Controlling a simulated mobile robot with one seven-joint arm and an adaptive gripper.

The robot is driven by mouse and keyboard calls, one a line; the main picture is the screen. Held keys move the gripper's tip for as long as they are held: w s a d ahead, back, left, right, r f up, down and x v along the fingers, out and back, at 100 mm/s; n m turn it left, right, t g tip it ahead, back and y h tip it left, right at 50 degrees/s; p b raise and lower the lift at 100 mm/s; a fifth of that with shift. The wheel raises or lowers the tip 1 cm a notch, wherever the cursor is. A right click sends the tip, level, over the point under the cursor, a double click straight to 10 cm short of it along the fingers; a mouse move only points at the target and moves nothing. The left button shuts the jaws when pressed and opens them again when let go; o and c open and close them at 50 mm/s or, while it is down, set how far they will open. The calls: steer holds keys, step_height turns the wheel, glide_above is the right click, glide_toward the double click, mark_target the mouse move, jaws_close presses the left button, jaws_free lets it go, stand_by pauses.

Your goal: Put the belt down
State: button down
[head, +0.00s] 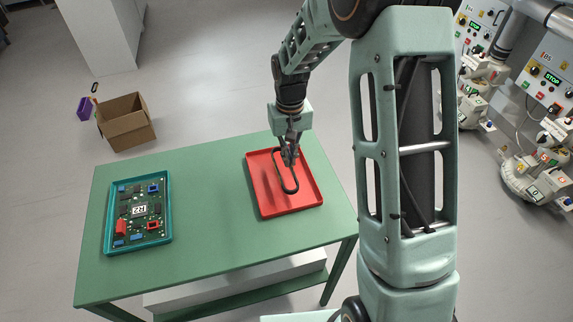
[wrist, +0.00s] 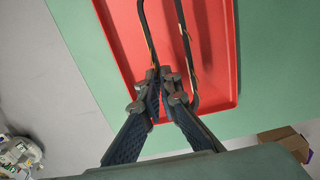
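The belt (head: 289,191) is a thin black elongated loop over the red tray (head: 308,187) on the right part of the green table. My gripper (head: 289,158) points down at the tray's far part, at the belt's far end. In the wrist view my gripper (wrist: 165,76) has its fingertips nearly together on one strand of the belt (wrist: 189,50), and the other strand runs beside the right finger. The red tray also fills the middle of the wrist view (wrist: 217,60). Whether the belt touches the tray floor is hard to tell.
A teal tray (head: 108,240) with a green circuit board (head: 125,208) marked R2 is at the table's left. The green table (head: 210,240) is clear between the trays. A cardboard box (head: 127,130) and a purple bin (head: 84,109) stand on the floor. Control panels (head: 545,80) are at right.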

mark_target(286, 173)
steer(key=shift+a+f, duration=0.15)
steer(key=shift+f, duration=0.1)
steer(key=shift+w+a+f, duration=0.1)
steer(key=shift+a+f, duration=0.05)
steer(key=shift+f, duration=0.75)
steer(key=shift+w+a+f, duration=0.1)
steer(key=shift+f, duration=0.8)
steer(key=shift+f, duration=0.1)
steer(key=c, duration=2.2)
jaws_free()
steer(key=shift+o, duration=0.2)
step_height(286, 173, up, 12)
